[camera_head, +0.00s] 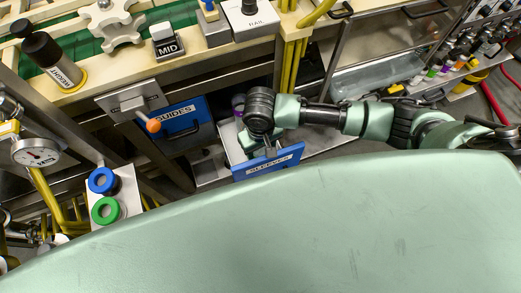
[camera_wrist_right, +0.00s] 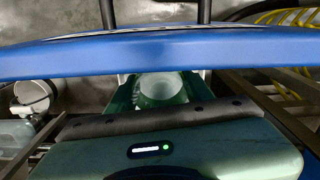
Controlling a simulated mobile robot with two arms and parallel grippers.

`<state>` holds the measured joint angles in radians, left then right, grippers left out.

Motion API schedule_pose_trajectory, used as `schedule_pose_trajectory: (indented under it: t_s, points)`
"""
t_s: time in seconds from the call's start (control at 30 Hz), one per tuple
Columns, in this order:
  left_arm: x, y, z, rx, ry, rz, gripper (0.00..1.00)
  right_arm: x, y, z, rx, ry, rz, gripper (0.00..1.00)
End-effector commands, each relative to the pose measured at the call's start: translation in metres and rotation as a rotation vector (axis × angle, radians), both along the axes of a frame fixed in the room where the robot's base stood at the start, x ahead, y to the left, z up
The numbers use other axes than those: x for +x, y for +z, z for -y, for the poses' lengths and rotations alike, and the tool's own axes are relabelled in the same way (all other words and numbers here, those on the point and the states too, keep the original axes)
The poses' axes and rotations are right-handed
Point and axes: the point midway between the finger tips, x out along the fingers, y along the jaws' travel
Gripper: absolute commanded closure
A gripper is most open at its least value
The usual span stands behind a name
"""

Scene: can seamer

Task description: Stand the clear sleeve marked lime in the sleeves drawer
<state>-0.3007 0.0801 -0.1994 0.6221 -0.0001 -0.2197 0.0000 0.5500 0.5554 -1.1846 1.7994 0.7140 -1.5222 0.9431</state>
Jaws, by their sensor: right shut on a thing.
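The sleeves drawer is pulled open, and its blue front (camera_head: 268,162) reads SLEEVES. My right gripper (camera_wrist_right: 162,92) is shut on a pale, see-through round sleeve (camera_wrist_right: 162,88), seen from its end between the green fingers in the right wrist view. No lime mark shows on it. In the head view my right wrist (camera_head: 260,110) is over the drawer, just behind its front, and hides the sleeve. The drawer front (camera_wrist_right: 165,57) also crosses the wrist view close by. I cannot tell whether the sleeve touches the drawer floor. My left gripper is not in view.
A purple-ringed item (camera_head: 238,104) stands beside my right wrist. The blue GUIDES drawer front (camera_head: 182,116) is to the left, near an orange-knobbed lever (camera_head: 153,125). A shelf of colour-banded items (camera_head: 455,70) is at upper right.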

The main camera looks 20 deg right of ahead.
Motion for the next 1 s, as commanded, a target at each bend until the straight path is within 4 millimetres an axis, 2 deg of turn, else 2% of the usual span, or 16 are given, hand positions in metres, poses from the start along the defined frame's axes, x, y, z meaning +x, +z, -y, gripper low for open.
schedule_pose_trajectory:
  t_s: [0.1,0.43,0.47,0.53,0.87,1.0]
  points:
    - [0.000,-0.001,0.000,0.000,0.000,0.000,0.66,0.000,-0.007,0.000,0.000,0.001,0.001,1.00]
    - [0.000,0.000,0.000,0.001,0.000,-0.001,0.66,0.000,-0.009,0.000,0.000,0.000,0.000,1.00]
    - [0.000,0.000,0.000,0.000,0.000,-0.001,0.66,0.000,-0.010,0.000,0.000,0.000,0.001,0.46]
    - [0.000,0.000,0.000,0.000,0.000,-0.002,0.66,0.000,-0.010,0.000,0.000,0.000,0.001,0.28]
    - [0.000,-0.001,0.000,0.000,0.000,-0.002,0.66,0.001,-0.008,0.000,0.000,0.000,0.001,0.28]
    - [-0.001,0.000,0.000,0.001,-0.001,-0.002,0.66,0.001,0.004,0.000,0.001,0.000,0.002,0.28]
